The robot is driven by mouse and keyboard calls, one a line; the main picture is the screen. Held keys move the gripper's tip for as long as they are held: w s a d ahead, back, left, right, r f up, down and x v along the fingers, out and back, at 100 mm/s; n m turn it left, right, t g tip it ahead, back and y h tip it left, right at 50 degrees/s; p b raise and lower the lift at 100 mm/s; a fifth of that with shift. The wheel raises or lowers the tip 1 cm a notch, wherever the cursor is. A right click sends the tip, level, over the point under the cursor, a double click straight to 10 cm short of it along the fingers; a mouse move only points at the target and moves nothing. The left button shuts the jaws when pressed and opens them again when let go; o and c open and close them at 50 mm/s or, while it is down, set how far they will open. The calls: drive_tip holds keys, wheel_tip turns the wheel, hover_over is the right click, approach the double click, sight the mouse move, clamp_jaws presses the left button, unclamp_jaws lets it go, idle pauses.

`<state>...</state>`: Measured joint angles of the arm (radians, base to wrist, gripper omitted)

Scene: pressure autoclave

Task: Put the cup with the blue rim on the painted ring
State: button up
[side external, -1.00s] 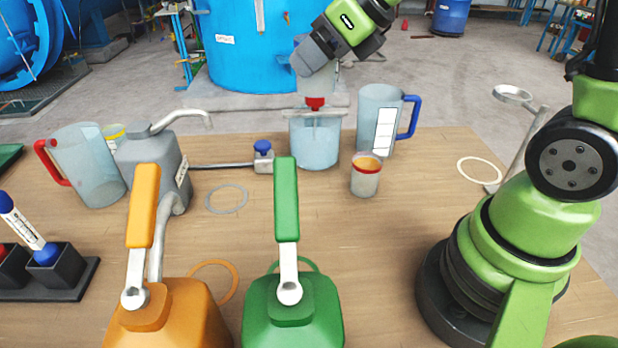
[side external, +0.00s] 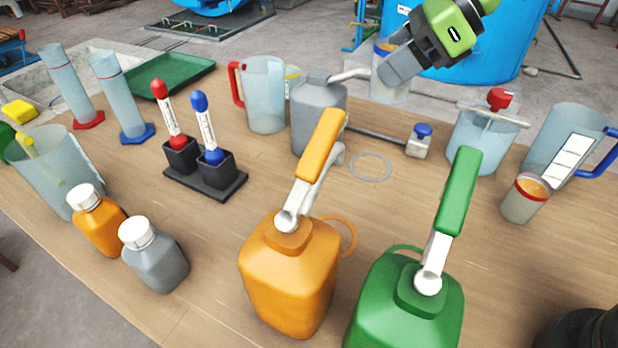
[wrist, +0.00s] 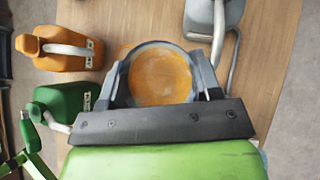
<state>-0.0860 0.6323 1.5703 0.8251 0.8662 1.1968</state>
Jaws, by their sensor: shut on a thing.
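A translucent cup with a blue rim (side external: 388,88) hangs in my gripper (side external: 397,66), above the table's back area in the side view. In the wrist view, my gripper (wrist: 162,88) has its fingers on both sides of the cup (wrist: 160,76), which holds something orange. A thin grey painted ring (side external: 370,166) lies flat on the table, lower in the side picture than the cup and apart from it; nothing stands on it. A second cup, with a red rim (side external: 525,200), stands at the right.
A grey jug (side external: 318,120) stands left of the ring, its spout near the held cup in the picture. A rod with a blue-knobbed block (side external: 419,140) lies behind the ring. Orange (side external: 290,275) and green (side external: 405,305) jugs stand in front. A beaker (side external: 480,142) stands right.

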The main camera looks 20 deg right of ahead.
sight(373, 80)
drive_tip(key=a+f, duration=0.1)
drive_tip(key=a+f+n+g, duration=0.1)
drive_tip(key=f, duration=0.1)
drive_tip(key=shift+w+a+y, duration=0.1)
drive_tip(key=shift+w+y, duration=0.1)
drive_tip(key=shift+y, duration=0.1)
drive_tip(key=shift+f, duration=8.2)
drive_tip(key=shift+f, duration=0.1)
drive_tip(key=o, duration=0.9)
drive_tip(key=shift+d+r, duration=0.25)
drive_tip(key=shift+r, duration=0.1)
drive_tip(key=v, duration=1.1)
drive_tip(key=shift+s+d+r, duration=0.15)
drive_tip(key=shift+s+r, duration=0.05)
